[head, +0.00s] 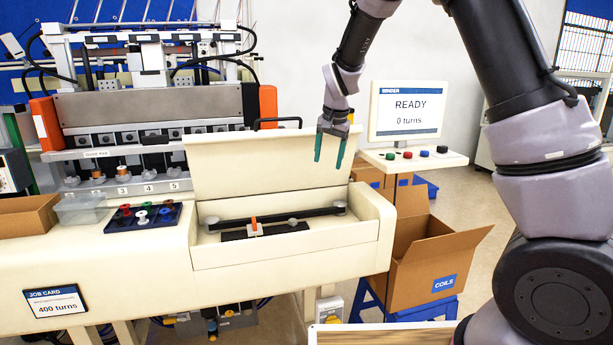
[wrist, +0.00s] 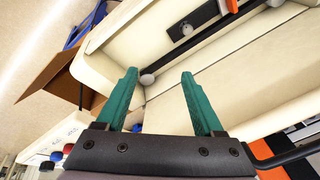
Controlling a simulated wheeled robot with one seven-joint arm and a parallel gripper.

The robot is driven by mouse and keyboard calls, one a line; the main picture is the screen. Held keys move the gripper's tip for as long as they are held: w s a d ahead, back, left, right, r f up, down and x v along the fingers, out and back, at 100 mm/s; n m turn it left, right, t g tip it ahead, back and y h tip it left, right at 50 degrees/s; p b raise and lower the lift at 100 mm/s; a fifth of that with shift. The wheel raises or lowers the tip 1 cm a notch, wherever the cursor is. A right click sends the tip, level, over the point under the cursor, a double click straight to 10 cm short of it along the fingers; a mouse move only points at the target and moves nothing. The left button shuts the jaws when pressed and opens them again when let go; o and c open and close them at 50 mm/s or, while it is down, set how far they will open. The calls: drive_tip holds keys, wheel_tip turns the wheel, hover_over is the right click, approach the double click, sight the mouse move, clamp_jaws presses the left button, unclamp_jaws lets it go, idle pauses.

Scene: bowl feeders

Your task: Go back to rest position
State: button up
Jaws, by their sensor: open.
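My gripper (head: 329,147) has two green fingers that are apart, with nothing between them. It hangs in the air with its fingers pointing down, in front of the raised cream lid (head: 250,165) of the winding machine and above the right end of its open bay. In the wrist view, my gripper (wrist: 160,95) shows both fingers spread over the cream bay, with a grey knob (wrist: 147,79) of the dark bar just beyond the left fingertip. My arm reaches in from the right of the head view.
A screen (head: 408,110) reads READY, 0 turns, above a button panel (head: 412,157). An open COILS box (head: 425,262) stands right of the machine. A dark tray of bobbins (head: 143,217) and a job card (head: 57,301) reading 400 turns are at the left.

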drive_tip(key=s+d+r+y, duration=0.2)
drive_tip(key=s+d+r, duration=0.5)
drive_tip(key=d+r, duration=0.25)
drive_tip(key=s+d+r+t, duration=0.2)
drive_tip(key=s+d+r, duration=0.2)
drive_tip(key=s, duration=0.7)
drive_tip(key=s+d+r+t+h, duration=0.1)
drive_tip(key=s+d, duration=0.4)
drive_tip(key=s, duration=0.6)
wheel_tip(320, 180, up, 3)
drive_tip(key=shift+s+d+f+n+t, duration=0.15)
drive_tip(key=shift+d+n+t, duration=0.15)
drive_tip(key=shift+t, duration=0.2)
